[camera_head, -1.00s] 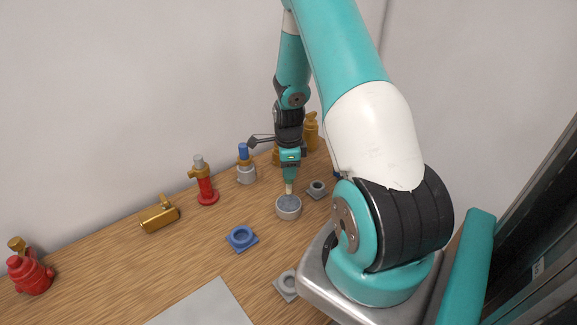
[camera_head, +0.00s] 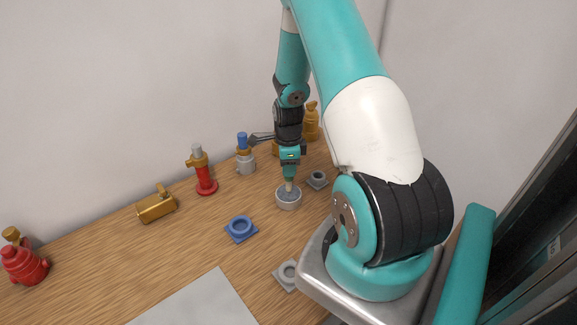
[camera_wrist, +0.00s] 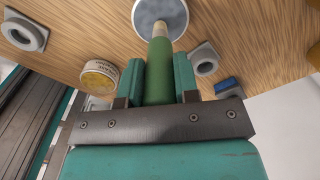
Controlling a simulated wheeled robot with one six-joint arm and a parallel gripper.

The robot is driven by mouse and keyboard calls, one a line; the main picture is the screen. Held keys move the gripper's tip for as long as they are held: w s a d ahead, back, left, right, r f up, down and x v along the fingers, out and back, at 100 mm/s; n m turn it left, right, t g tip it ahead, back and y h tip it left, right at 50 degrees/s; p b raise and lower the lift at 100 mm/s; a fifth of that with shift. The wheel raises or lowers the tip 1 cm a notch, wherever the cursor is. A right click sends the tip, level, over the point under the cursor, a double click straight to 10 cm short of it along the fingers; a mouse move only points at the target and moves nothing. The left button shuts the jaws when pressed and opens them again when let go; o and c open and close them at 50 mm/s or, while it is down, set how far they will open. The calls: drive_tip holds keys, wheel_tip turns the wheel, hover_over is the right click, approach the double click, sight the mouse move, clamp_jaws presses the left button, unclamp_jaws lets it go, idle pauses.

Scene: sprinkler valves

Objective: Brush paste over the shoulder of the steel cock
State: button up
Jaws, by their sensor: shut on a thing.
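My gripper (camera_head: 290,165) is shut on a brush with a green handle (camera_wrist: 159,72) and holds it upright, tip down. The brush's pale tip (camera_wrist: 160,30) meets the grey paste in a round pot (camera_head: 289,202); the pot also shows at the top of the wrist view (camera_wrist: 146,18).
A red valve with a grey top (camera_head: 205,178), a brass valve lying down (camera_head: 157,207) and a red valve (camera_head: 24,265) stand leftward. A brass valve (camera_head: 312,122) stands behind my arm.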

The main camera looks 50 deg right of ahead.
drive_tip(key=shift+f+b, duration=0.4)
drive_tip(key=shift+f, duration=0.15)
idle(1.3)
drive_tip(key=shift+r+p, duration=2.65)
drive_tip(key=shift+r, duration=0.95)
drive_tip(key=shift+f, duration=0.1)
